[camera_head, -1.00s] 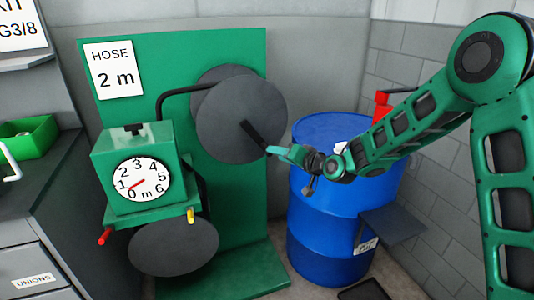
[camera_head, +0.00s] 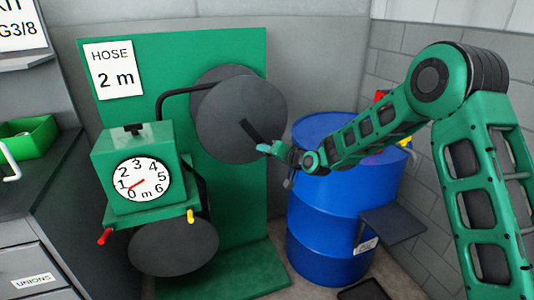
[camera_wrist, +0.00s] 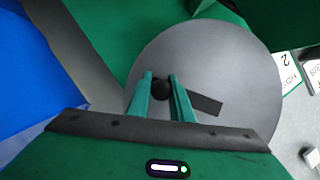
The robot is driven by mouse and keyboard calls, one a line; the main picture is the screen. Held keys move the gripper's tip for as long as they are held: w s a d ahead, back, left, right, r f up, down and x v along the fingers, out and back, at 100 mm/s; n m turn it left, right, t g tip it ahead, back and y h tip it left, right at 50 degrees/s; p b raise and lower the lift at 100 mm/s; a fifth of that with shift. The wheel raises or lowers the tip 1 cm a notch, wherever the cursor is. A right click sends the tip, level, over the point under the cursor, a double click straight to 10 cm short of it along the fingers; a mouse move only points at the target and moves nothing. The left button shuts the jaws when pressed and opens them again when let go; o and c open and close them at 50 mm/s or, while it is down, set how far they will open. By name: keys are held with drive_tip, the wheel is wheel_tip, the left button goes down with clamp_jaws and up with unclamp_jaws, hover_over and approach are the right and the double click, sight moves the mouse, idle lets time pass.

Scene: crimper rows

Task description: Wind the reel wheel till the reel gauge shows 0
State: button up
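The reel wheel (camera_head: 222,125) is a dark grey disc on the green stand, with a black crank bar (camera_head: 250,131) slanting down to the right from its middle. The wheel (camera_wrist: 225,60) fills much of the wrist view. My gripper (camera_head: 264,147) is at the outer end of the bar. In the wrist view my gripper's two green fingers (camera_wrist: 161,80) stand on either side of the black crank knob (camera_wrist: 161,89) and appear closed on it. The reel gauge (camera_head: 141,180) is a white dial marked 0 to 6 m; its red needle points lower left, between 0 and 1.
A blue drum (camera_head: 330,220) with a dark side shelf (camera_head: 393,223) stands right of the reel, close under my arm. A sign (camera_head: 114,70) reads HOSE 2 m. A green bin (camera_head: 28,140) sits on the left counter. A lower dark disc (camera_head: 173,247) is below the gauge box.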

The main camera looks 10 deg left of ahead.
sight(281, 126)
drive_tip(key=shift+d, duration=0.1)
clamp_jaws()
drive_tip(key=shift+w+d, duration=0.1)
drive_tip(key=shift+d, duration=0.05)
drive_tip(key=shift+w+d+r, duration=0.1)
drive_tip(key=shift+d+r, duration=0.05)
drive_tip(key=shift+w+d+r+n+t+h, duration=0.35)
drive_tip(key=shift+d+r+n+h, duration=0.4)
drive_tip(key=shift+r+n, duration=0.6)
drive_tip(key=shift+w+d+r+n+t+h, duration=0.35)
drive_tip(key=shift+d+r+n+h, duration=0.25)
drive_tip(key=shift+r+n+h, duration=0.7)
drive_tip(key=shift+w+d+r+n+t+h, duration=0.35)
drive_tip(key=shift+d+r+n, duration=0.55)
drive_tip(key=shift+r, duration=0.8)
drive_tip(key=shift+w+a+n, duration=0.1)
drive_tip(key=shift+a+n, duration=0.1)
drive_tip(key=shift+n, duration=0.05)
